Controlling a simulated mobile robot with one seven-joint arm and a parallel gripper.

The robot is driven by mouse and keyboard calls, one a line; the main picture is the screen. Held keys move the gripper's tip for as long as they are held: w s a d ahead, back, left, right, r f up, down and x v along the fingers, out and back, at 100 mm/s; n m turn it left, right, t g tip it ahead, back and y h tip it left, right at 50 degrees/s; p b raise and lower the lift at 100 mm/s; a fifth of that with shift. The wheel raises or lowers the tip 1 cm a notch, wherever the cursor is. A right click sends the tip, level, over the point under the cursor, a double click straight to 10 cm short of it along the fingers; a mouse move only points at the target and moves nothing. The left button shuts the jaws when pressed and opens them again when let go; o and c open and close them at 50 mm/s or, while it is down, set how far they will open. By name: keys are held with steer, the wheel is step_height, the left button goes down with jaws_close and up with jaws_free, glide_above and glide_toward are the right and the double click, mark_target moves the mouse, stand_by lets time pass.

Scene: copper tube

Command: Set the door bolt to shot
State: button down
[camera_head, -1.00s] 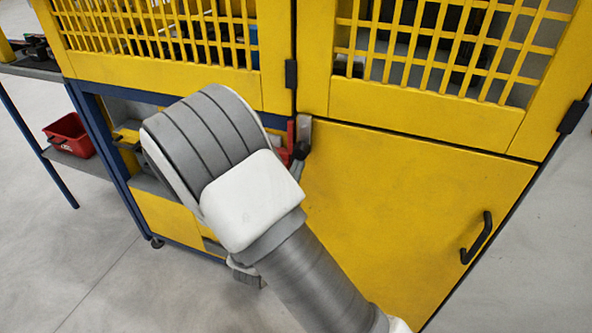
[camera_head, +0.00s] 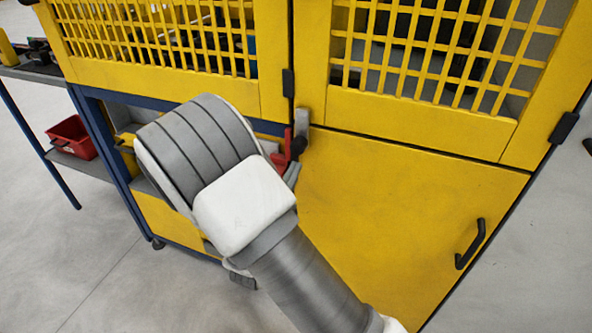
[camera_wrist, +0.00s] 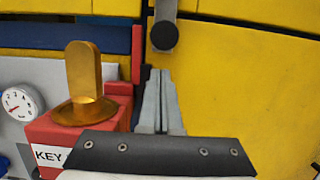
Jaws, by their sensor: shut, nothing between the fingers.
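What looks like the door bolt is a grey upright bar with a round black knob (camera_wrist: 164,36), at the top of the wrist view. In the head view the grey bar (camera_head: 303,122) sits at the upper left corner of the yellow door (camera_head: 400,215). My gripper (camera_wrist: 161,75) is shut and empty, its fingertips just below the knob in the wrist view. I cannot tell whether they touch it. In the head view my arm hides most of the gripper.
Left of my fingers, a red box marked KEY (camera_wrist: 85,125) carries a brass key-like tab (camera_wrist: 82,70), close to them. A gauge (camera_wrist: 18,103) is further left. The door has a black handle (camera_head: 470,244). Yellow mesh panels (camera_head: 425,60) stand above.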

steer(key=f+p+v, duration=0.1)
steer(key=v, duration=0.9)
steer(key=shift+f, duration=0.35)
steer(key=shift+d, duration=0.1)
